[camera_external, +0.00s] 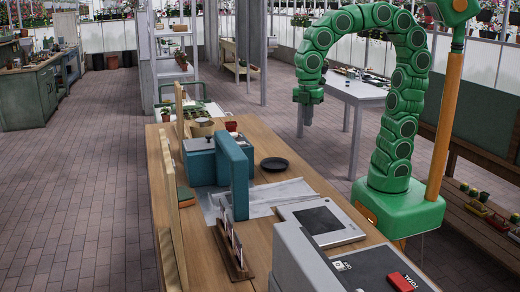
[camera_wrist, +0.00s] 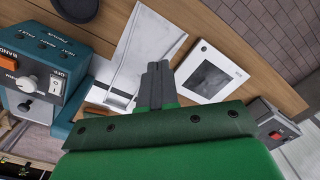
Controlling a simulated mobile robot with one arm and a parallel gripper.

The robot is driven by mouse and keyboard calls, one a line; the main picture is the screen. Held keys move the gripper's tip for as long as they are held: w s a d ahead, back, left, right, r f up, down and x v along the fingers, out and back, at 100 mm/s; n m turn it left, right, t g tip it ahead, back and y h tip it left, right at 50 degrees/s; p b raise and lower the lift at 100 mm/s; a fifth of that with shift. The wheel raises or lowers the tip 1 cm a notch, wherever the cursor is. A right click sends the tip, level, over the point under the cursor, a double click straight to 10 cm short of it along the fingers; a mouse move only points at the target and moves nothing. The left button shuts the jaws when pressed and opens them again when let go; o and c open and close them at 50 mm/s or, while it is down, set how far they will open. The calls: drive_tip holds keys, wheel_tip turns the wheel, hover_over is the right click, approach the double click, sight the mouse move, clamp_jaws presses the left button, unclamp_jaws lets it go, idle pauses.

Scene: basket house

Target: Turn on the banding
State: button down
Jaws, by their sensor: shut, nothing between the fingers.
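A teal machine (camera_external: 232,172) stands on the wooden bench in the external view. In the wrist view its grey control panel (camera_wrist: 45,68) is at the left edge, tilted in the picture. A label "OFF" sits near one knob (camera_wrist: 54,86). The switch's position is too small to tell. My gripper (camera_external: 306,118) is shut and empty, pointing down, in the air behind and right of the machine. In the wrist view the gripper (camera_wrist: 157,68) is apart from the panel.
The wooden bench (camera_external: 170,205) holds paper sheets (camera_external: 285,190), a black dish (camera_external: 274,164), a flat grey device (camera_external: 318,221), a small rack (camera_external: 232,250) and a grey box with a red button (camera_external: 401,282). A pale table (camera_external: 358,90) stands behind my arm.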

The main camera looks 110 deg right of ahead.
drive_tip(key=w+d+r+n+t, duration=0.1)
drive_tip(key=w+d+r+n, duration=0.1)
drive_tip(key=w+d+n, duration=0.3)
drive_tip(key=w+d+r+n, duration=0.1)
drive_tip(key=w+d, duration=0.2)
drive_tip(key=w, duration=0.4)
drive_tip(key=r+n+t, duration=0.1)
drive_tip(key=r+n, duration=0.1)
drive_tip(key=n, duration=0.1)
hover_over(236, 136)
drive_tip(key=s+a, duration=0.1)
drive_tip(key=a, duration=0.3)
drive_tip(key=shift+s+d+f, duration=0.15)
drive_tip(key=shift+s+d, duration=0.05)
drive_tip(key=shift+d, duration=0.05)
drive_tip(key=shift+f, duration=0.1)
drive_tip(key=f, duration=0.4)
drive_tip(key=w+f, duration=0.1)
drive_tip(key=f, duration=0.8)
drive_tip(key=shift+w+f, duration=0.3)
drive_tip(key=shift+w, duration=0.1)
drive_tip(key=shift+w+f, duration=0.1)
drive_tip(key=shift+w, duration=0.05)
